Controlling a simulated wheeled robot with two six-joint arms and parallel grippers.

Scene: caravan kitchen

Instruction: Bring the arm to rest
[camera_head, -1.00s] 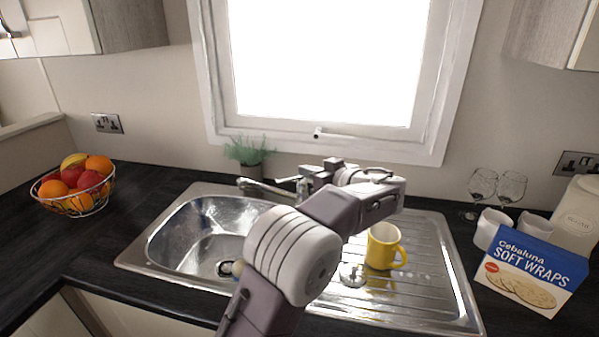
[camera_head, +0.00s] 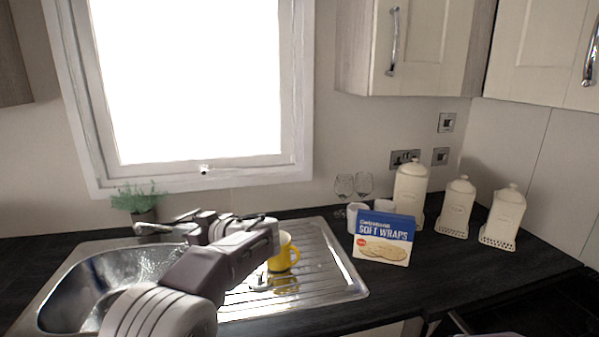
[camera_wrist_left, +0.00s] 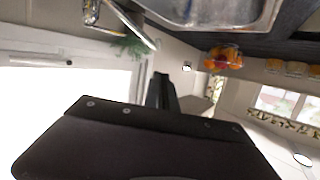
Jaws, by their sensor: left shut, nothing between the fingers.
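My left arm comes in from the bottom left of the head view and folds back over the sink. My left gripper (camera_head: 190,222) points left near the tap, above the counter. In the left wrist view its fingers (camera_wrist_left: 161,90) are together with nothing between them. My right gripper is in neither view.
A yellow mug (camera_head: 284,254) stands on the drainer (camera_head: 335,270) of the sink, partly behind my arm. A soft wraps box (camera_head: 384,238), white cups, wine glasses and cream canisters (camera_head: 457,208) stand to the right. A potted plant (camera_head: 140,202) is by the window.

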